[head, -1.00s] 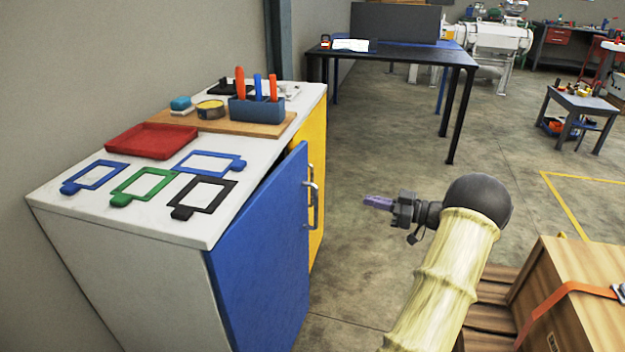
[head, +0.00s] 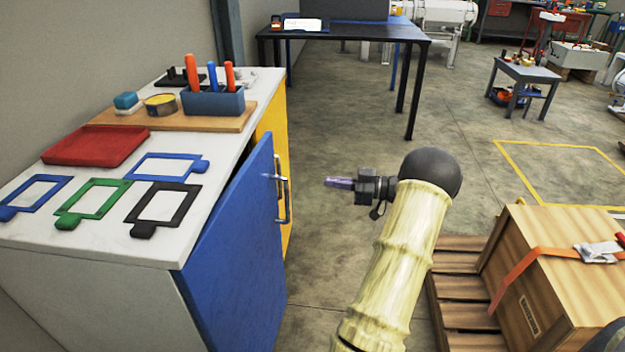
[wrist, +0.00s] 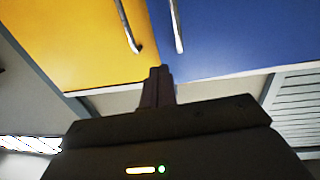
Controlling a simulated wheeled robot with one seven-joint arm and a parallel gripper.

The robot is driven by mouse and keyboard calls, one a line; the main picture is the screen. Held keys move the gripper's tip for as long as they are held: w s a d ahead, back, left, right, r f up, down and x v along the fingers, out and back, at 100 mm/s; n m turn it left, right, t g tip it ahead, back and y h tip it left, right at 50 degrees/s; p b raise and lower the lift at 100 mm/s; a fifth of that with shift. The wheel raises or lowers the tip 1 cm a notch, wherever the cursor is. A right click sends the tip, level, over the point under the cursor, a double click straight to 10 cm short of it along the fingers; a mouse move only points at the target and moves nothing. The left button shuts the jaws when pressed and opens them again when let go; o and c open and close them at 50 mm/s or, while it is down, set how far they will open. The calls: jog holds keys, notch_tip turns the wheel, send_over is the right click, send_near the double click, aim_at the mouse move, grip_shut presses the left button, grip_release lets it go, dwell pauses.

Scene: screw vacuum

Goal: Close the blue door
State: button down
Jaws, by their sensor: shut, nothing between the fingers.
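The blue door (head: 236,250) is the near door of the white cabinet in the head view. It stands slightly ajar, with a dark gap along its top far edge. Its metal handle (head: 281,187) is at its far edge, close to the yellow door (head: 272,135). My gripper (head: 328,182) is shut and empty, to the right of the handle and apart from it, pointing left. In the wrist view, the shut fingers (wrist: 159,72) appear below the blue door (wrist: 240,35) and the yellow door (wrist: 65,40), near the lower end of the handles.
The cabinet top (head: 120,235) holds several coloured frames, a red tray (head: 95,146) and a tool holder (head: 212,102). A wooden crate (head: 550,265) on a pallet stands at right. A dark table (head: 345,32) is behind. The floor between cabinet and crate is clear.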

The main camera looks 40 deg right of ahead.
aim_at(287, 177)
jog(key=b+x, duration=0.4)
jog(key=x, duration=0.9)
jog(key=shift+w+a, duration=0.15)
jog(key=shift+a, duration=0.05)
jog(key=shift+w, duration=0.1)
jog(key=shift+a+r, duration=0.1)
